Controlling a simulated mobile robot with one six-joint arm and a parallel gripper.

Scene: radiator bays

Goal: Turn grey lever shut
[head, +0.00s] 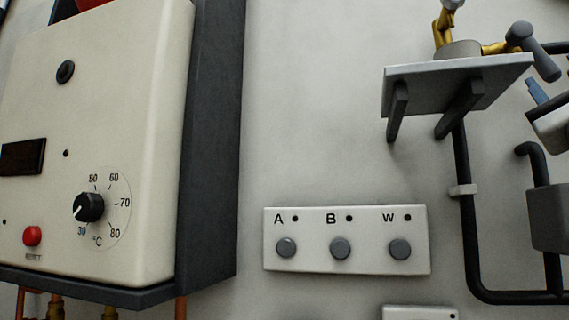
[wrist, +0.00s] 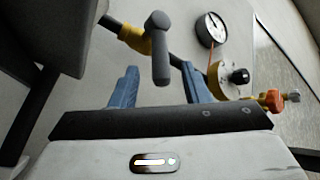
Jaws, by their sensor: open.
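The grey lever (head: 545,64) sits on a brass valve (head: 495,47) above a shelf at the upper right of the head view. Its handle slants down and to the right there. In the wrist view the grey lever (wrist: 161,60) hangs from the brass fitting on a dark pipe, its end pointing toward my gripper. My gripper (wrist: 160,86) is open, its two blue fingers on either side of the lever's end in the picture. I cannot tell how deep the lever reaches between them. In the head view my gripper (head: 546,95) is partly cut off, just below the lever.
A grey shelf (head: 455,75) on brackets is close by at left. Dark pipes (head: 465,215) run down the wall. The wrist view shows a gauge (wrist: 211,30), a brass valve with a black knob (wrist: 238,76) and an orange-red fitting (wrist: 270,99) at right. A boiler (head: 140,130) and button panel (head: 346,239) are further left.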

